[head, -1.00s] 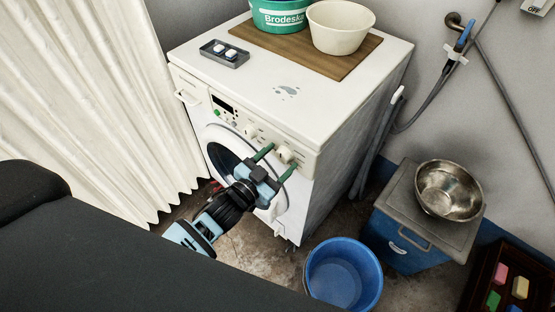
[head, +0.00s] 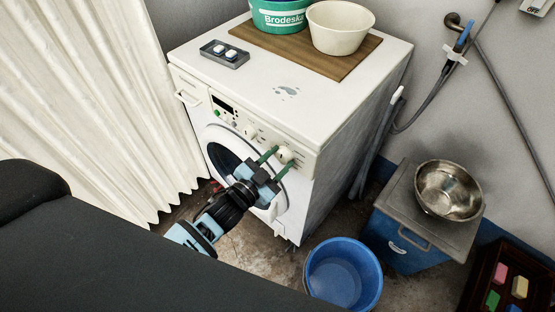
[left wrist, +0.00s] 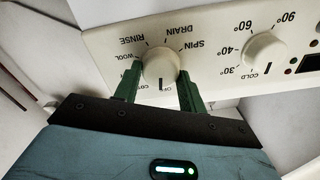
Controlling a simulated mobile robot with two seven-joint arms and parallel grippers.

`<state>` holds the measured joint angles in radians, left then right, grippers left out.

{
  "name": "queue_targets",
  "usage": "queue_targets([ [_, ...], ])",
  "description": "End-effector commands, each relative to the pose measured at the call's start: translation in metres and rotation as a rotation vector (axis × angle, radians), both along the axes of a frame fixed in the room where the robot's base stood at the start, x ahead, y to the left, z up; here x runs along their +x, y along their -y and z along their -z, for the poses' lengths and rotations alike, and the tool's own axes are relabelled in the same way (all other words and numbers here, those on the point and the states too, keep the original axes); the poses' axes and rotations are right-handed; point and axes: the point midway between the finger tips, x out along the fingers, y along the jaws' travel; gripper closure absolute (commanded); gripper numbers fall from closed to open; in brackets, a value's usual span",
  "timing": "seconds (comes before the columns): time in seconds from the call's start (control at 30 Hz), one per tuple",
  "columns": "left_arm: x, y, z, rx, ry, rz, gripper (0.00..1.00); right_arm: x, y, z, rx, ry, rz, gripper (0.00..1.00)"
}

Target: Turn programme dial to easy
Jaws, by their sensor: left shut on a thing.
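The programme dial (head: 284,155) is a round cream knob at the right end of the white washing machine's (head: 350,90) panel. In the left wrist view the dial (left wrist: 161,66) appears upside down, with WOOL, RINSE, DRAIN and SPIN readable around it. Its dark mark points to the bottom of that picture. Other labels, any EASY among them, are hidden or unreadable behind the fingers. My left gripper (head: 281,160) is shut on the dial, one green finger on each side, as the left wrist view (left wrist: 160,92) also shows. My right gripper is not in view.
A temperature dial (left wrist: 266,50) sits beside the programme dial. A blue bucket (head: 343,272) stands on the floor at the machine's front right. A blue box (head: 402,250) carries a metal bowl (head: 449,190). A pale curtain (head: 90,100) hangs at the left.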

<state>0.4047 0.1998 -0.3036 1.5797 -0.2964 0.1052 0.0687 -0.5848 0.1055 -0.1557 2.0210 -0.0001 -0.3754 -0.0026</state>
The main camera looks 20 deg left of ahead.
Motion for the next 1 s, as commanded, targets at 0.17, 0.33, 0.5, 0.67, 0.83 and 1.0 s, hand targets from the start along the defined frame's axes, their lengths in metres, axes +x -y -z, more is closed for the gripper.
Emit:
queue_targets([
  [0.17, -0.0006, 0.0006, 0.0005, 0.149, 0.054, 0.0, 0.82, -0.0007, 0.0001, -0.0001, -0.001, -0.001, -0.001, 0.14],
  [0.33, -0.0008, 0.0009, 0.0012, 0.302, 0.109, 0.0, 0.82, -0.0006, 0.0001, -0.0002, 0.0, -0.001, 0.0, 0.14],
  [0.5, -0.0009, 0.0014, 0.0021, 0.453, 0.162, -0.001, 0.82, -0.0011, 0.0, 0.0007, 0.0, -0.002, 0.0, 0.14],
  [0.67, -0.0012, 0.0017, 0.0031, 0.597, 0.214, 0.0, 0.82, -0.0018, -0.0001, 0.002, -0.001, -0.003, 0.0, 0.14],
  [0.83, -0.0014, 0.002, 0.0039, 0.747, 0.269, 0.0, 0.82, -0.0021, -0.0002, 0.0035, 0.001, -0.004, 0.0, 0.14],
  [1.0, -0.0014, 0.0021, 0.0044, 0.883, 0.319, 0.0, 0.82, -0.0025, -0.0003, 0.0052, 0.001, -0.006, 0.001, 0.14],
])
